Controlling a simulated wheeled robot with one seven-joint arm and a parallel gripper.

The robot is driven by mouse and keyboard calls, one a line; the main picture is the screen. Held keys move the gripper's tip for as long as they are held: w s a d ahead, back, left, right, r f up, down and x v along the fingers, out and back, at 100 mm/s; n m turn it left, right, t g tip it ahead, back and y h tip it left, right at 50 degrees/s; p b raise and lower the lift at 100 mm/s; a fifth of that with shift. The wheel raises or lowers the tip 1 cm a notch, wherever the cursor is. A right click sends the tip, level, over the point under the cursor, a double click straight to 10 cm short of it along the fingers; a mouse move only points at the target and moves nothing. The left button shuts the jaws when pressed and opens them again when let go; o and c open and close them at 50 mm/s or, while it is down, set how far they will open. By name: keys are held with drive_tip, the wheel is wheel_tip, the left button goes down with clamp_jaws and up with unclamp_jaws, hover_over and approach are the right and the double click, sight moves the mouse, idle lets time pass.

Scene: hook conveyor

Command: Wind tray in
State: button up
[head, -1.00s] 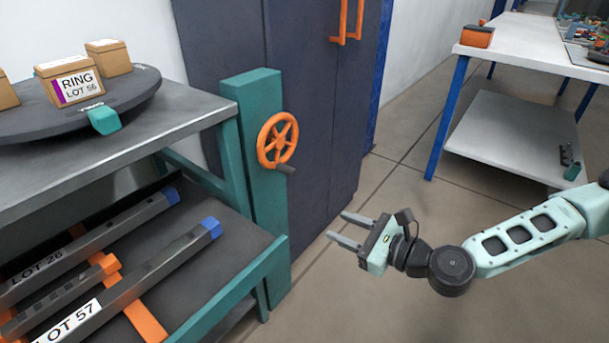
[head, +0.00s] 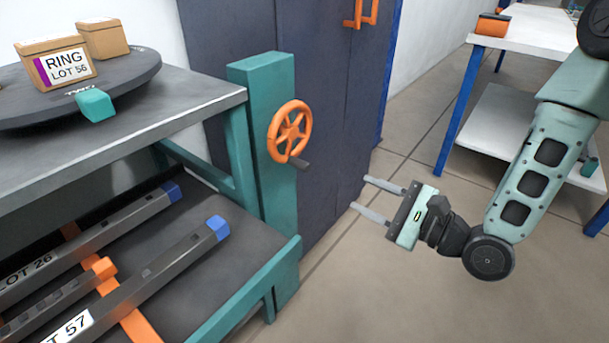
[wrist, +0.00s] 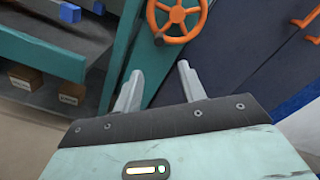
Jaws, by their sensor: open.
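An orange handwheel (head: 290,131) with a dark crank handle (head: 299,163) is mounted on a teal post at the right end of the workbench. The wheel also shows at the top of the wrist view (wrist: 177,18). The tray (head: 225,285) is the dark lower shelf in a teal frame, carrying grey bars. My gripper (head: 367,194) is open and empty, to the right of the handwheel, apart from it and lower in the picture. In the wrist view its two fingers (wrist: 160,82) point toward the post below the wheel.
Bars with blue ends and labels LOT 26 and LOT 57 lie on the tray. A dark turntable (head: 140,82) with cardboard boxes (head: 56,65) sits on the bench top. A dark cabinet (head: 330,95) stands behind the post. Clear floor (head: 350,290) lies below my gripper.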

sight(308, 168)
drive_tip(key=b+x, duration=0.3)
drive_tip(key=x, duration=1.2)
drive_tip(key=shift+w+a, duration=0.1)
drive_tip(key=shift+a, duration=0.15)
clamp_jaws()
